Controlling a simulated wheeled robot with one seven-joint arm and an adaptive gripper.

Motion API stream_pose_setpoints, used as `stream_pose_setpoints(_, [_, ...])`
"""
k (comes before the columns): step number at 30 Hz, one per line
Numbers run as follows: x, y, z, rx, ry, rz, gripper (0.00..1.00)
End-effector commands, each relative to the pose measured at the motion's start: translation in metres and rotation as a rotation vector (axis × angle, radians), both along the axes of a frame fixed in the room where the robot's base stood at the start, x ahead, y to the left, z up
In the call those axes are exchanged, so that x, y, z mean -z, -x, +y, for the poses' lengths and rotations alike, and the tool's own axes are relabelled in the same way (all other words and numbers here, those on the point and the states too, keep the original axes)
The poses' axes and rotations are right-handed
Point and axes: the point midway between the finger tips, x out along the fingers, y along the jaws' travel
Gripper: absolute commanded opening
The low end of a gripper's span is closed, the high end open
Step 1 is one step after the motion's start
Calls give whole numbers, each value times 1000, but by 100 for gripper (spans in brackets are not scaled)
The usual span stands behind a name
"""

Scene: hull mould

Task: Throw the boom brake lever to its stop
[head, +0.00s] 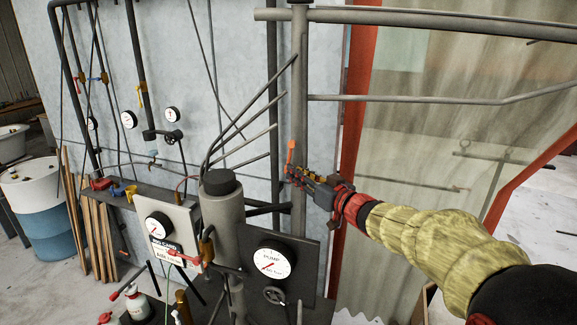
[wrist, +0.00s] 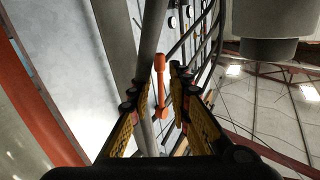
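An orange lever (head: 291,152), which looks like the boom brake lever, stands upright against the grey vertical post (head: 299,110) in the head view. In the wrist view the lever (wrist: 160,85) shows as an orange bar with a thicker end, in the gap between my two fingers. My gripper (head: 292,173) is at the lever's lower part in the head view, reaching in from the right. In the wrist view my gripper (wrist: 154,92) is open, with room on both sides of the lever. I cannot tell whether a finger touches it. The lever's pivot is hidden.
A grey horizontal boom (head: 430,22) and a thinner rail (head: 420,99) run right from the post. Bent pipes and a grey cylinder (head: 222,215) stand to the left. A pump gauge panel (head: 300,245) is below my gripper. A red beam (head: 355,100) stands behind.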

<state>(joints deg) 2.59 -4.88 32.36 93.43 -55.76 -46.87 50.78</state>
Motion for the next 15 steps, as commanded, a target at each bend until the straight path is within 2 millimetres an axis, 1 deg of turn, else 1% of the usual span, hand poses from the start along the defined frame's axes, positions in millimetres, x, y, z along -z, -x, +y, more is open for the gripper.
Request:
stream_pose_setpoints(3, [0, -17, 12, 0, 1, 1, 19])
stream_pose_setpoints(9, [0, -38, 25, 2, 1, 1, 19])
stream_pose_setpoints(15, [0, -45, 31, 2, 1, 0, 19])
